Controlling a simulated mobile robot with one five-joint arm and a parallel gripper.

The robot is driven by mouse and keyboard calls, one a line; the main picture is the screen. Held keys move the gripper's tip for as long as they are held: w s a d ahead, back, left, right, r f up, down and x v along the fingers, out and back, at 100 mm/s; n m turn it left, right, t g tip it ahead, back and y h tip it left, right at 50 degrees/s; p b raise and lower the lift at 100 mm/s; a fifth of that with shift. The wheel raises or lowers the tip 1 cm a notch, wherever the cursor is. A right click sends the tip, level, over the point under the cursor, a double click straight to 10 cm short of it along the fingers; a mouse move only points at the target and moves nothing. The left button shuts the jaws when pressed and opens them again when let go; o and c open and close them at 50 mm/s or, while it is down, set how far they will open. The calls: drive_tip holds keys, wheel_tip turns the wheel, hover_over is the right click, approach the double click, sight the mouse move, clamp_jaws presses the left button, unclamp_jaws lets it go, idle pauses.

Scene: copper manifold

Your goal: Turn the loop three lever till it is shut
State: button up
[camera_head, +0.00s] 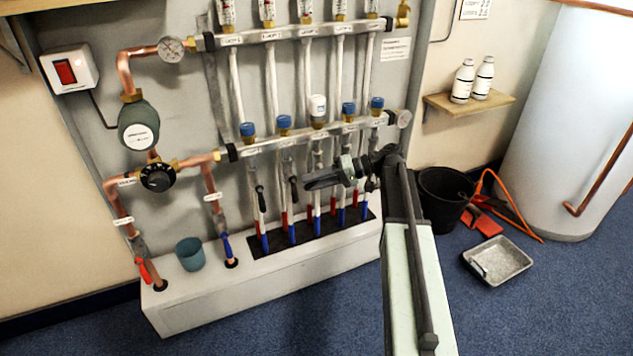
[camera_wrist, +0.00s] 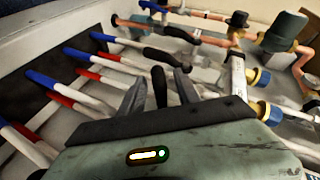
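The manifold's lower bar (camera_head: 300,138) carries five loops, with a white cap (camera_head: 318,106) on the middle one and blue caps on the others. Black levers of loop one (camera_head: 261,198) and loop two (camera_head: 293,188) hang along their pipes. In the head view my gripper (camera_head: 312,181) is in front of the middle pipes and hides the loop three lever. In the wrist view a black lever (camera_wrist: 159,90), apparently loop three's, stands between my gripper's (camera_wrist: 160,80) two parted fingers, crosswise to the pipes. Contact with either finger cannot be told.
Neighbouring levers (camera_wrist: 168,58) lie close beside the fingers. Pipes with red and blue sleeves (camera_wrist: 75,57) run below. A teal cup (camera_head: 190,254) stands on the white plinth (camera_head: 200,310). A black bucket (camera_head: 443,205) and grey tray (camera_head: 497,262) are on the floor at right.

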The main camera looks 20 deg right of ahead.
drive_tip(key=p+v, duration=0.2)
drive_tip(key=v, duration=0.5)
drive_tip(key=shift+d+p, duration=0.35)
drive_tip(key=shift+d, duration=0.05)
drive_tip(key=shift+r, duration=0.1)
